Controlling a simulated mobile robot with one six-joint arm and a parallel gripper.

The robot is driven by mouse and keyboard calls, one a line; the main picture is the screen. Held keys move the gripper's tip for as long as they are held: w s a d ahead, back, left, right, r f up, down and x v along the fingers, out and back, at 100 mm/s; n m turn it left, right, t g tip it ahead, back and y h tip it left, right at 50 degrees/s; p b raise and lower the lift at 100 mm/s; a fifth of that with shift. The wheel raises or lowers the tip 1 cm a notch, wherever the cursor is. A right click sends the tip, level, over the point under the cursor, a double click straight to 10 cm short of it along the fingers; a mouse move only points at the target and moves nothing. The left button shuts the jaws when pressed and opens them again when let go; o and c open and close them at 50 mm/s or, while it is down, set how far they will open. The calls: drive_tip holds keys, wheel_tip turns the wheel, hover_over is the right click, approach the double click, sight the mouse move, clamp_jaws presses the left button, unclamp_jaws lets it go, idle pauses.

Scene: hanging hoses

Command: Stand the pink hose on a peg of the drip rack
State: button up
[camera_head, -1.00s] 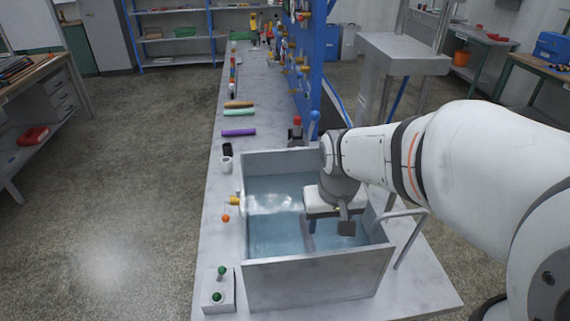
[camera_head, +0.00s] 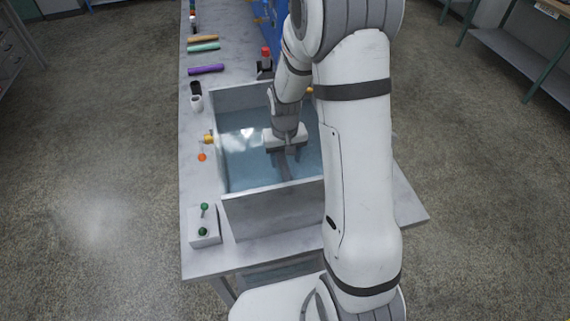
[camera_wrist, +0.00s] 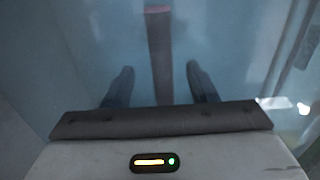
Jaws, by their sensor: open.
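A dull reddish hose (camera_wrist: 160,55), likely the pink one, lies in the water of the sink, its far end pinker in the wrist view. In the head view only a dark strip shows beneath my gripper (camera_head: 285,160). My gripper also shows in the wrist view (camera_wrist: 161,84), open, with one finger on each side of the hose. I cannot tell whether the fingers touch it or how high they are above it. A grey block (camera_head: 204,240) with two green-tipped pegs stands at the bench's front left; I cannot tell whether it is the drip rack.
The sink (camera_head: 270,213) has raised walls around the water. An orange-tipped fitting (camera_head: 202,157) is on its left side.

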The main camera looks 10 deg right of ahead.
sight(285, 167)
drive_tip(key=shift+f+p, duration=0.5)
drive_tip(key=shift+f, duration=1.85)
drive_tip(key=shift+w, duration=0.1)
clamp_jaws()
drive_tip(key=shift+r, duration=0.1)
